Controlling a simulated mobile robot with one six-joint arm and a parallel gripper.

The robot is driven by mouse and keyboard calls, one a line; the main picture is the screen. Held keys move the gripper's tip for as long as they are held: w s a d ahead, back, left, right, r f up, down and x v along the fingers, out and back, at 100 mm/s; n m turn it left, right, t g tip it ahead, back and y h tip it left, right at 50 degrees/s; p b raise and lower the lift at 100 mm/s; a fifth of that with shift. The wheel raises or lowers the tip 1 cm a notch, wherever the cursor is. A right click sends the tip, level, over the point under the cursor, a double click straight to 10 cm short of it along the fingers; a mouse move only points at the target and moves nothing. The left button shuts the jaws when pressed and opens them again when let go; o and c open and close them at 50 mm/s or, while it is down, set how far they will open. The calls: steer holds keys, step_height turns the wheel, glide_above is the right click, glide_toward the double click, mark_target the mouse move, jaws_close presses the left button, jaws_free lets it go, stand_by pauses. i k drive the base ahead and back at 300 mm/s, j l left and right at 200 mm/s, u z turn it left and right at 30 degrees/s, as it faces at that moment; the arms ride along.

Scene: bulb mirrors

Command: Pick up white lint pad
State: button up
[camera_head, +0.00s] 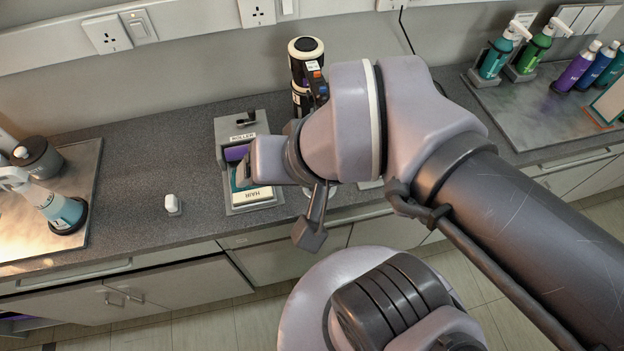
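A grey tray (221,140) on the dark counter has a "ROLLER" label at its back. In its front part lies a flat white pad-like item (258,196) with dark lettering, with teal beside it and a purple item (236,153) behind. I cannot tell for sure whether this is the white lint pad. A small white block (172,204) stands alone on the counter left of the tray. My gripper (246,172) is over the tray, partly covering its contents; its fingers are too hidden to tell whether they are open or hold anything.
A spray bottle (58,209) stands on a mat at the left, near a dark round container (38,157). A black and white cylinder (306,58) stands behind my arm. Several bottles (575,68) stand at the right. The counter between the left mat and tray is mostly clear.

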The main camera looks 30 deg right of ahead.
mark_target(173, 205)
steer(key=i+j+u, duration=0.2)
steer(key=j, duration=0.2)
steer(key=i+j+u, duration=0.2)
steer(key=j, duration=0.15)
steer(key=i+j+u, duration=0.2)
steer(key=j, duration=0.15)
steer(key=k, duration=0.1)
